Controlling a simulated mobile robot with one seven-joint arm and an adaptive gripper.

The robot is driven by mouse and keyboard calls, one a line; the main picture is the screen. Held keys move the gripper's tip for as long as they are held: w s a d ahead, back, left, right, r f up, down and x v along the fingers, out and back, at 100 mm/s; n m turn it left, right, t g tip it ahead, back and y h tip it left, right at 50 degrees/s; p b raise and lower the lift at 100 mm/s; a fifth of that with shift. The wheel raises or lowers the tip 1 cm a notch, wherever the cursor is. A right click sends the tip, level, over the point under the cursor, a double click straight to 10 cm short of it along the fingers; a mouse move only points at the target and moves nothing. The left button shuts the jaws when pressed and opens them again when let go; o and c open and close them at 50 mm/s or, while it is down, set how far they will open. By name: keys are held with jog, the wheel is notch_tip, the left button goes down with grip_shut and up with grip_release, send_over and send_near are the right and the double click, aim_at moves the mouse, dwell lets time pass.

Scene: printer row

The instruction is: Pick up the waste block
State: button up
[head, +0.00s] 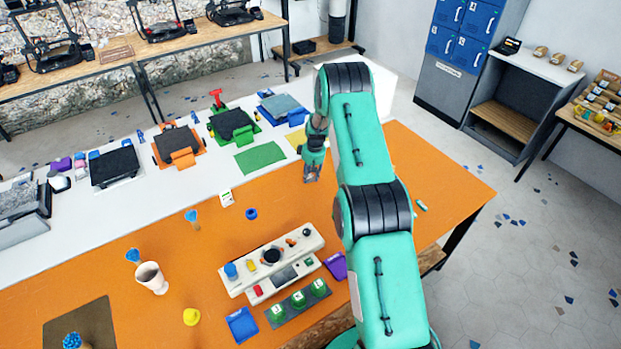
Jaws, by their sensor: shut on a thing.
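My gripper (311,174) hangs pointing down over the far part of the orange table top (330,215), close to the border with the white strip. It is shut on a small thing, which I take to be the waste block. The fingers hide most of it, and its shape and colour are too small to make out. I cannot tell whether it is clear of the table. My teal arm stretches across the right half of the view and hides part of the table behind it.
A console (271,256) with buttons stands near the front, beside a purple tray (336,265) and a blue tray (242,325). A white cup (151,278) stands at left. A green mat (260,158) and several small printers line the white strip. The table's right part is mostly clear.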

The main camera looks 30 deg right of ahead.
aim_at(310, 177)
jog(key=shift+r, duration=0.15)
jog(key=shift+r, duration=1.4)
jog(key=shift+s+a+r, duration=0.1)
jog(key=shift+s+r, duration=0.1)
jog(key=shift+r, duration=0.05)
jog(key=s+a, duration=0.2)
jog(key=s, duration=0.2)
jog(key=s+a+r, duration=0.1)
jog(key=s+a, duration=0.1)
jog(key=s, duration=0.3)
jog(key=s+a, duration=0.2)
jog(key=s, duration=0.3)
jog(key=shift+s+r, duration=0.2)
